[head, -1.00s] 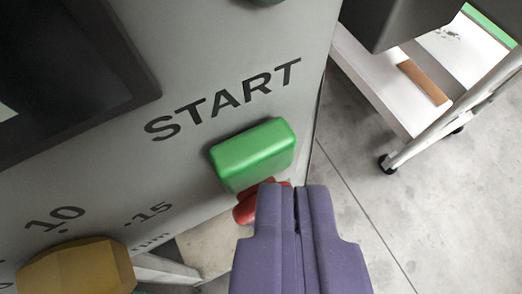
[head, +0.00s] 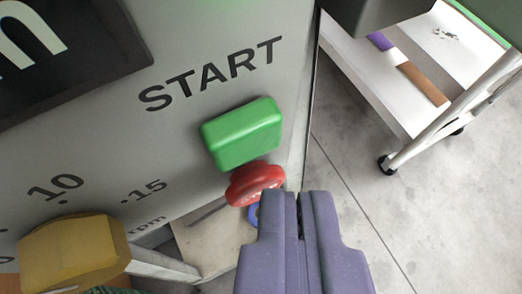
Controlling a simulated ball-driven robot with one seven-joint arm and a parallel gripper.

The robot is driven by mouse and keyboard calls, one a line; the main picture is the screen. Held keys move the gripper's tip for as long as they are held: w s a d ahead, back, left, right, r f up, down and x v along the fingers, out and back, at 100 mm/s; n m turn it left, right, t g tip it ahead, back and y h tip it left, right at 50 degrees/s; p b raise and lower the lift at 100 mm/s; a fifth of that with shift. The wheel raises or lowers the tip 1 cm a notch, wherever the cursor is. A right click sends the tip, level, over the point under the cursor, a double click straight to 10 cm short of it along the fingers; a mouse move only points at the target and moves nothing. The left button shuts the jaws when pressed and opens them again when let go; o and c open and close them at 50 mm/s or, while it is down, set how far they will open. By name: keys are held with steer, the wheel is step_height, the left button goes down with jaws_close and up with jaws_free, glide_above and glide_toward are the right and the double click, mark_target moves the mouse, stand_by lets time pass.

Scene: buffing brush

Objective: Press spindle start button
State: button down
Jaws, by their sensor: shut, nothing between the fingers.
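The green start button (head: 242,134) is a raised block on the grey panel, just under the printed word START (head: 212,75). My gripper (head: 300,196) has purple fingers that are shut with nothing between them. Its tips are below and to the right of the green button in the picture, and a gap shows between them and the button. A round red knob (head: 254,183) sits just below the green button, close to my fingertips. A small blue part (head: 254,215) shows beside the fingers, mostly hidden behind them.
A yellow dial (head: 73,252) with rpm numbers is at lower left. A dark display (head: 65,45) fills the upper left. A white wheeled cart (head: 440,130) stands at upper right on a grey floor (head: 410,220). The panel's edge is just right of the button.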

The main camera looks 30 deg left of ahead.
steer(key=shift+s+d+b, duration=0.2)
steer(key=shift+s+d, duration=0.6)
steer(key=shift+d, duration=0.2)
steer(key=shift+s+d+b, duration=0.2)
steer(key=shift+s+d, duration=0.55)
steer(key=shift+d, duration=0.25)
steer(key=w+d+r+m+t+h, duration=0.1)
steer(key=w+d+r, duration=0.15)
steer(key=r, duration=0.95)
steer(key=w+d+r+t, duration=0.1)
steer(key=w+d+r, duration=0.15)
steer(key=r, duration=0.85)
steer(key=w+d+r+m+t+h, duration=0.1)
steer(key=w+d+r, duration=0.15)
steer(key=r, duration=0.95)
steer(key=s+d+r, duration=0.2)
steer(key=s+r, duration=0.5)
steer(key=r, duration=0.3)
steer(key=s+d+r+m+t+h, duration=0.1)
steer(key=s+d+r, duration=0.2)
steer(key=s+r, duration=0.3)
steer(key=s+d+r+m+t, duration=0.1)
steer(key=s+d+r, duration=0.2)
steer(key=s+r, duration=0.4)
step_height(320, 180, up, 8)
steer(key=shift+s+f+h, duration=0.1)
steer(key=shift+s+h, duration=0.25)
steer(key=shift+h, duration=0.05)
